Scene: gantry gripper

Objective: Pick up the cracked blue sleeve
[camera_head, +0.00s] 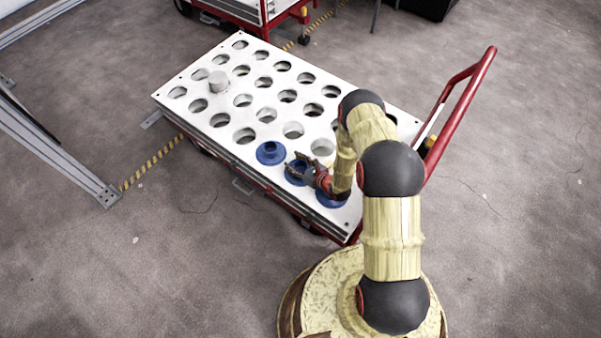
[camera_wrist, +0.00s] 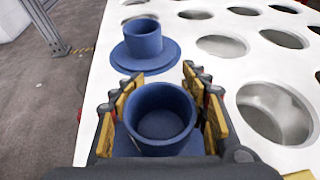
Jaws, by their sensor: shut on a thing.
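The sleeve's wide flange shows below the collar, partly hidden by the fingers. In the head view my gripper (camera_head: 306,170) is at the front row of the white plate, around the middle blue sleeve (camera_head: 297,172). A second blue sleeve (camera_head: 271,152) stands to its left; it also shows beyond the gripper in the wrist view (camera_wrist: 145,42). A third blue sleeve (camera_head: 331,197) is to the right, partly behind my arm. I cannot make out a crack on any sleeve.
The white plate (camera_head: 203,136) with rows of round holes tops a cart with a red handle (camera_head: 462,110). Another red cart (camera_head: 262,12) is behind. A metal frame (camera_head: 60,150) stands at the left.

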